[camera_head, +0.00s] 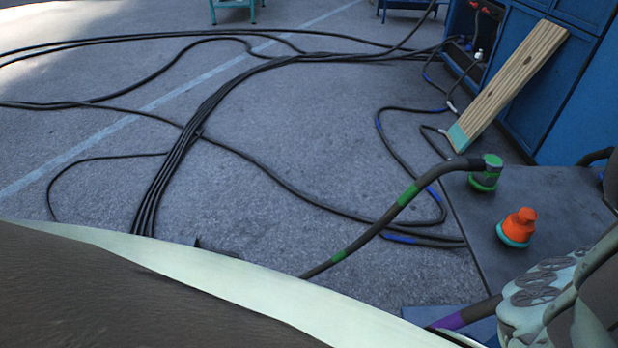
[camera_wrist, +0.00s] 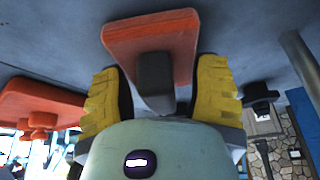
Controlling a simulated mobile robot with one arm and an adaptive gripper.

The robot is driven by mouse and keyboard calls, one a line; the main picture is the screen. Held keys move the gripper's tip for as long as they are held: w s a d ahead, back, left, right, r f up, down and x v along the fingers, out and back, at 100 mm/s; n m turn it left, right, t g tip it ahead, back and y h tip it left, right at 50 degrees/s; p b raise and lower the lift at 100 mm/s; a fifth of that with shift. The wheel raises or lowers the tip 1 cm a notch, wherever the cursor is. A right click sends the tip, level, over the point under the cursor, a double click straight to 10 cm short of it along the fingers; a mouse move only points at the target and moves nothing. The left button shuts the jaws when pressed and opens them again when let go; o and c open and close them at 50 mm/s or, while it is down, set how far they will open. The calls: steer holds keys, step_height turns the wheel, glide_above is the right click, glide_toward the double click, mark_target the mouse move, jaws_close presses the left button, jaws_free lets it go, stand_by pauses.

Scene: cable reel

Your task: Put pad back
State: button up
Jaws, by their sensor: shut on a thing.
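In the wrist view, my gripper (camera_wrist: 160,82) has two yellow ridged fingers. They are shut on the dark grey grip of an orange pad (camera_wrist: 140,38), one finger on each side. The pad's flat orange plate lies beyond the fingertips, close to a grey surface (camera_wrist: 60,45); I cannot tell whether they touch. A second orange piece (camera_wrist: 35,100) shows at the left, beside the left finger. In the head view I cannot make out the held pad or the fingers.
A wooden plank (camera_head: 512,82) leans on a blue cabinet (camera_head: 560,85). Black cables (camera_head: 190,135) cross the floor.

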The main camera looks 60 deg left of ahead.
steer(key=o, duration=1.2)
steer(key=shift+c, duration=0.2)
steer(key=p+v, duration=0.5)
steer(key=v, duration=0.7)
steer(key=shift+s+r, duration=0.1)
